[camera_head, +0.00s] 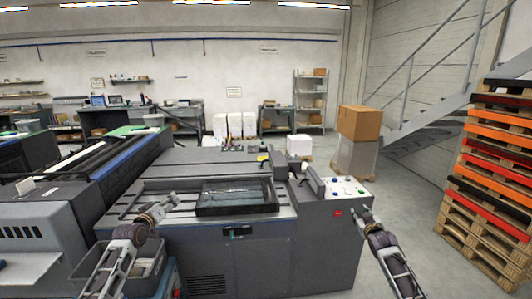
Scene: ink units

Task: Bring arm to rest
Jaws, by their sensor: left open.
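My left gripper (171,203) is open and empty in the head view, over the left front part of the grey machine (265,262). Its arm comes up from the lower left, passing in front of a grey bin. My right gripper (358,213) is at the right side of the machine, close to the control panel (346,188). Its fingers are small and dark, and I cannot tell whether they are open or shut. I see nothing held in it. I cannot tell whether either gripper touches the machine.
A dark tray (237,208) lies on the machine top between the grippers. The grey bin (148,272) stands at the lower left. Stacked pallets (487,185) stand at the right, with clear floor (412,215) before them. A cardboard box (360,122) stands behind the machine.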

